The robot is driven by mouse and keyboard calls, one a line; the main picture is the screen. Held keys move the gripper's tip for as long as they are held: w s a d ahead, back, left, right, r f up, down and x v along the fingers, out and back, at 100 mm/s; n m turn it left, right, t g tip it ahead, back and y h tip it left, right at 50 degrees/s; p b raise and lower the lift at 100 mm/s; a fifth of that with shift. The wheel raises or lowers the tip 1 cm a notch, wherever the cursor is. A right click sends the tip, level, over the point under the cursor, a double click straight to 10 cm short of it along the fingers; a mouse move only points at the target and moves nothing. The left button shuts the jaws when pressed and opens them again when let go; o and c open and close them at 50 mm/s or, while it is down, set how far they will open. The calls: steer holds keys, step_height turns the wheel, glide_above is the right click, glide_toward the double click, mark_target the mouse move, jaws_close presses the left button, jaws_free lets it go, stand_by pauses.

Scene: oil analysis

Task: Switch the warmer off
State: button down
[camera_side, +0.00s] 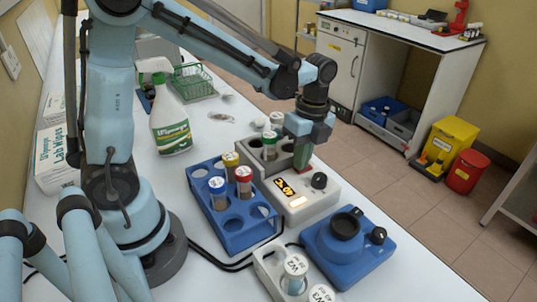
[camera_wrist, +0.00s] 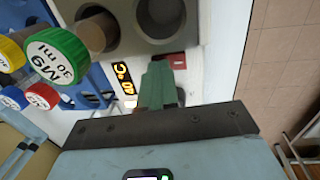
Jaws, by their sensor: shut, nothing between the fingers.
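The warmer (camera_side: 310,205) is a pale box with a grey block of wells at its back. Its front has a lit orange display (camera_side: 285,188), a lit rectangle below it and a black knob (camera_side: 319,181). The display also shows in the wrist view (camera_wrist: 123,78). A red switch (camera_wrist: 177,60) sits on the top between the wells and the front. My gripper (camera_side: 303,158) points down over the warmer, with its green fingers shut and empty. In the wrist view the fingertips (camera_wrist: 158,80) are close to the red switch; I cannot tell whether they touch it.
A blue rack (camera_side: 232,238) with several capped vials is to the left. A blue device with a black cup (camera_side: 345,225) stands in front, next to a white vial holder (camera_side: 268,262).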

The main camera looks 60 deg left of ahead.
mark_target(311, 167)
steer(key=shift+f, duration=0.15)
steer(key=shift+s+f+t, duration=0.1)
steer(key=shift+f+t, duration=0.1)
steer(key=shift+t, duration=0.1)
stand_by(0.3)
steer(key=shift+w+r, duration=0.1)
steer(key=shift+w, duration=0.8)
steer(key=shift+r, duration=0.1)
step_height(311, 167, up, 14)
steer(key=w, duration=0.1)
steer(key=shift+w, duration=0.15)
stand_by(0.4)
